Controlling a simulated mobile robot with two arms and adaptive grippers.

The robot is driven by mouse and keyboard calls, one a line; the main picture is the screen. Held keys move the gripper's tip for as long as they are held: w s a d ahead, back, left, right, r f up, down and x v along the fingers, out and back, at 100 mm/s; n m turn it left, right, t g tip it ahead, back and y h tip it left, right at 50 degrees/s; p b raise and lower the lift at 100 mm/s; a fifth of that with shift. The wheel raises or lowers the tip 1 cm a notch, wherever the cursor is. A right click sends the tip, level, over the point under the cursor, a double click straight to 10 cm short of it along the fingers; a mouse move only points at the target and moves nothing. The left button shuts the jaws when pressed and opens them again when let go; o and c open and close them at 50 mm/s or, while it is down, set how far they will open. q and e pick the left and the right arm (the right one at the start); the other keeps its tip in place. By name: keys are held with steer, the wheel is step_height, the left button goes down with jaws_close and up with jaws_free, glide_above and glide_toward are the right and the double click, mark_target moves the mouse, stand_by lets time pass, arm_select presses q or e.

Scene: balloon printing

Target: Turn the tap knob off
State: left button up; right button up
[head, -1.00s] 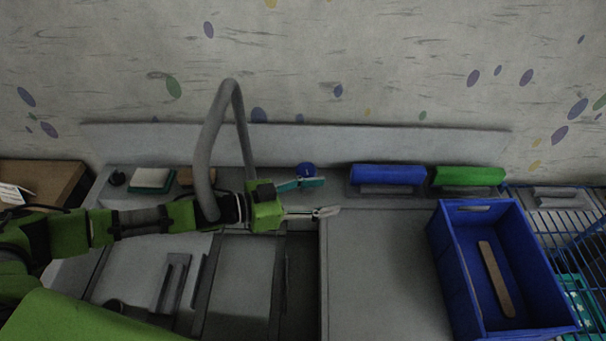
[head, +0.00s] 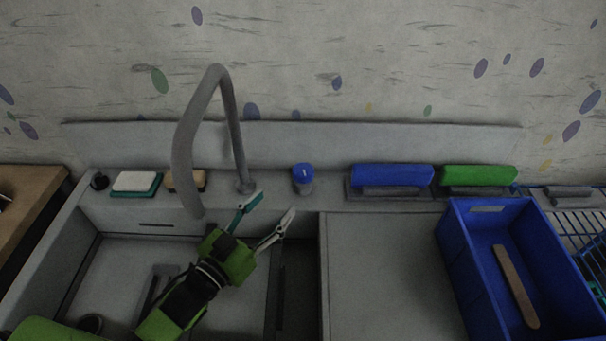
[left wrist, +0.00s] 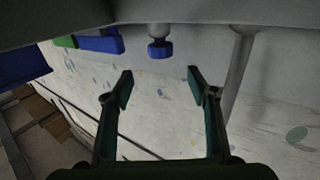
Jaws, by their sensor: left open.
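The tap knob (head: 302,176) is a small blue cap on a grey post, standing on the sink's back ledge right of the grey curved faucet (head: 236,140). In the left wrist view the blue knob (left wrist: 160,49) shows near the top, between and beyond the two fingers. My left gripper (head: 267,208) is open and empty, over the sink just in front of the ledge, its fingers pointing back. It is apart from the knob, which lies a little behind and right of it. The open fingers also show in the left wrist view (left wrist: 158,90). My right gripper is out of view.
A sponge (head: 136,182) and a brush (head: 186,180) lie on the ledge at the left. A blue crate (head: 458,262) stands at the right. The counter between sink and crate is clear.

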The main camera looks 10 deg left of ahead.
mark_target(297, 178)
arm_select(q)
steer(key=p+x, duration=0.2)
steer(key=x, duration=1.1)
steer(key=shift+w+d, duration=0.1)
steer(key=shift+w, duration=0.3)
steer(key=c, duration=1.1)
